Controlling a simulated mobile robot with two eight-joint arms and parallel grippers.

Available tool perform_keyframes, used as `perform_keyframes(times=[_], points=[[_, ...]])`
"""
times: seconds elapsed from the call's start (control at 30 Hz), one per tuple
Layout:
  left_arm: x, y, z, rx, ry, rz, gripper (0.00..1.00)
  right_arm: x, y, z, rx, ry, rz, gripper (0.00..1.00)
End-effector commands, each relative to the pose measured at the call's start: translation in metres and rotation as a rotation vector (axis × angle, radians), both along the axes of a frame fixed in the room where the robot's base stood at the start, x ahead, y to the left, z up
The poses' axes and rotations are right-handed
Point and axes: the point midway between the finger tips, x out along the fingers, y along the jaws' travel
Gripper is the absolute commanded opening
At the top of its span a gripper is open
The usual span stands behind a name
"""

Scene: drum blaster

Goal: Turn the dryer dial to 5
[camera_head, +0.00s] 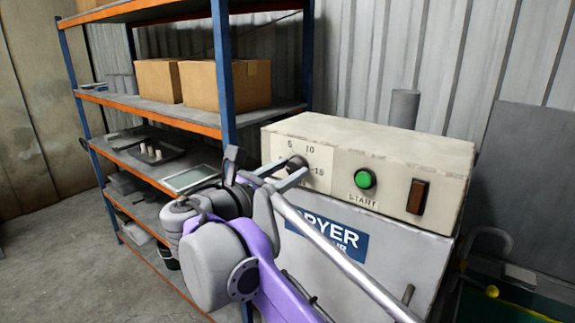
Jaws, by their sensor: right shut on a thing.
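The dryer (385,262) is a pale grey cabinet with a cream control box (395,150) on top and a blue label reading "DRYER". A dark round dial (295,161) sits on a white scale plate (322,158) at the box's left. The marks 5, 10 and 15 show on the plate. My right gripper (292,170) is at the dial with its two grey fingers shut on it, one on the upper left and one on the lower right. The fingers partly hide the dial, so I cannot tell its setting. My left gripper is not in view.
A green START button (365,178) and a brown switch (417,196) are right of the dial. A blue and orange shelf rack (226,75) with cardboard boxes (236,85) stands close on the left. Concrete floor (50,255) is clear at lower left.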

Motion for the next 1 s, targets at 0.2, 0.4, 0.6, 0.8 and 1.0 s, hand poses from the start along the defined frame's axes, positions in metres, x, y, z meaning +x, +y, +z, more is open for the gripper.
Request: perform_keyframes(times=[0.2, 0.4, 0.6, 0.8, 1.0], points=[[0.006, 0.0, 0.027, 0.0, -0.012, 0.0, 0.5, -0.001, -0.001, 0.004, 0.156, -0.113, -0.001, 0.0], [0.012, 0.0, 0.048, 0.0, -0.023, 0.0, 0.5, -0.001, -0.002, 0.004, 0.311, -0.227, -0.001, 0.0], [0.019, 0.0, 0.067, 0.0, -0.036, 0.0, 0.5, -0.001, -0.002, 0.004, 0.457, -0.333, -0.001, 0.0], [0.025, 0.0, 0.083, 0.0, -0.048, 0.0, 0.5, -0.001, -0.002, 0.002, 0.575, -0.419, 0.001, 0.0], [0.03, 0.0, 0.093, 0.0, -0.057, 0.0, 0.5, -0.001, -0.002, 0.001, 0.658, -0.479, 0.001, 0.0]])
